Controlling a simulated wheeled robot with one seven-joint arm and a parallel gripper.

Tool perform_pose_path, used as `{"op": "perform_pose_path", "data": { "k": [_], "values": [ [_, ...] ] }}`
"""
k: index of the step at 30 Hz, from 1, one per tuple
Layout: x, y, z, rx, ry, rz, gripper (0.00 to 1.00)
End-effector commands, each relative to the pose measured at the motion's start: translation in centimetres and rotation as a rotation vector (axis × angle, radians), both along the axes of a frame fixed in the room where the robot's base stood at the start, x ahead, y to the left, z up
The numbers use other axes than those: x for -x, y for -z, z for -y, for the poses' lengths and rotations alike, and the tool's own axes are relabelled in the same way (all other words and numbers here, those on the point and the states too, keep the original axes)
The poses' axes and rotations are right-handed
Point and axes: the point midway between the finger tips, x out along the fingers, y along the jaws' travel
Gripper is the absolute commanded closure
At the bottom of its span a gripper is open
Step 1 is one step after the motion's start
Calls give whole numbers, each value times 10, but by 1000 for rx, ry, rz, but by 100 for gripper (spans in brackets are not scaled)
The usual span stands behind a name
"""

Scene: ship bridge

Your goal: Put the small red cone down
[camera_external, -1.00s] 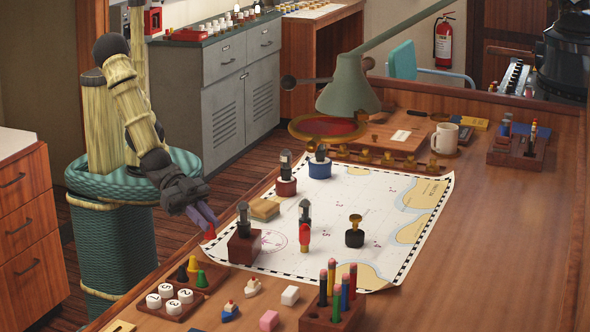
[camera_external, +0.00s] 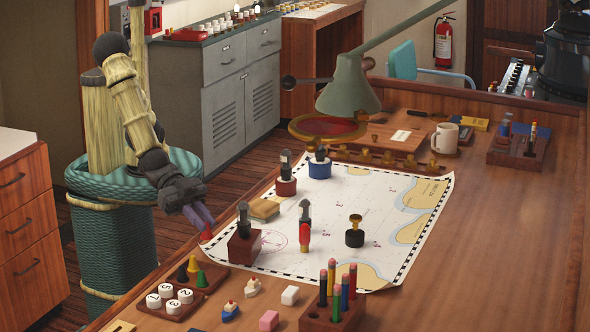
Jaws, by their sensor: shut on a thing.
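The small red cone (camera_external: 206,236) is at the tips of my gripper (camera_external: 207,226), which is shut on it. The gripper points down near the left edge of the desk, left of the dark red wooden block with a stamp. Only part of the cone shows below the fingers. I cannot tell whether its base touches the desk.
A tray (camera_external: 212,282) with yellow, black and green cones and numbered white discs lies in front of the gripper. The stamp block (camera_external: 244,249) stands close to its right, on the chart (camera_external: 340,240). A pencil holder (camera_external: 333,317) and small toy boats lie nearer the front.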

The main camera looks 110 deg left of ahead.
Motion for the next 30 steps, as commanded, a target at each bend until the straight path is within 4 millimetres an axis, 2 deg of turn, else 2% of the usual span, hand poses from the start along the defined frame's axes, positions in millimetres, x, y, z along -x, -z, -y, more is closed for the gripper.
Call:
{"op": "perform_pose_path", "data": {
  "k": [5,9,16,24,27,30],
  "values": [
    [42,7,26,0,110,-2,100],
    [99,13,54,1,257,-4,100],
    [204,13,88,3,519,-1,100],
    [330,2,98,3,834,1,100],
    [364,-3,95,4,920,1,100],
    [384,-6,91,1,973,1,100]
  ]
}}
